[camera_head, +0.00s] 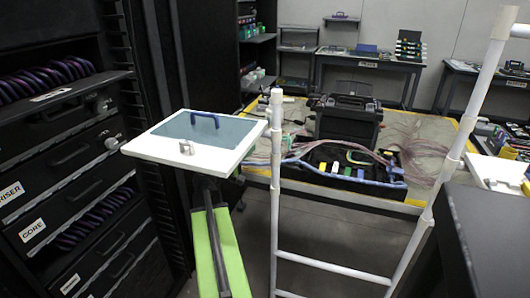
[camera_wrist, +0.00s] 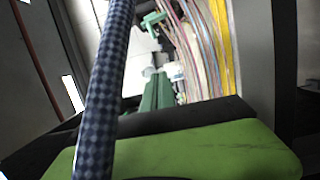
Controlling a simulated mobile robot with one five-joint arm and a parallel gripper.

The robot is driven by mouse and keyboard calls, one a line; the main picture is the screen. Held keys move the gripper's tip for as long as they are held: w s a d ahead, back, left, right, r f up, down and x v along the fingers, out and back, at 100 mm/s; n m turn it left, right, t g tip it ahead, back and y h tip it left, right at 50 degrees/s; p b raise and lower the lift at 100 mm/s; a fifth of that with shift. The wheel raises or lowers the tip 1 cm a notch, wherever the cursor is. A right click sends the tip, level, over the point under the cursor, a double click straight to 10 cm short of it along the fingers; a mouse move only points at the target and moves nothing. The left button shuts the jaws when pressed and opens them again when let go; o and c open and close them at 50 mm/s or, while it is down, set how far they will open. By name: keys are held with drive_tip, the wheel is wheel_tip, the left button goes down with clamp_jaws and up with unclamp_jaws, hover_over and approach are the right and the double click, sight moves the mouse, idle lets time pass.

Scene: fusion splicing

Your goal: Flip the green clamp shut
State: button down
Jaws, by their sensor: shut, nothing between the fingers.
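In the head view the green clamp (camera_head: 335,168) is a small piece in a row of coloured pieces in the black tray on the table. In the wrist view a bright green bent lever (camera_wrist: 153,21), likely this clamp, stands raised at the top beside the coloured cables. My gripper (camera_wrist: 157,78) shows there as close-together dark green fingers, shut and empty, pointing toward it. They look apart from the lever. Small white parts (camera_wrist: 174,70) sit just beyond the fingertips. I cannot make out the gripper in the head view.
A blue-black checkered tube (camera_wrist: 105,90) crosses the wrist view close to the camera. A black case (camera_head: 347,117) stands behind the tray, with loose cables (camera_head: 420,148) around it. White rails (camera_head: 275,200) stand before the table. A dark rack (camera_head: 70,150) fills the left.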

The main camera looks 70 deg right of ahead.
drive_tip(key=shift+s+r, duration=0.1)
drive_tip(key=shift+d, duration=0.1)
drive_tip(key=shift+w+d, duration=0.2)
drive_tip(key=shift+d, duration=0.1)
drive_tip(key=x, duration=0.8)
drive_tip(key=shift+d, duration=0.35)
drive_tip(key=shift+s+d, duration=0.2)
drive_tip(key=shift+s, duration=1.9)
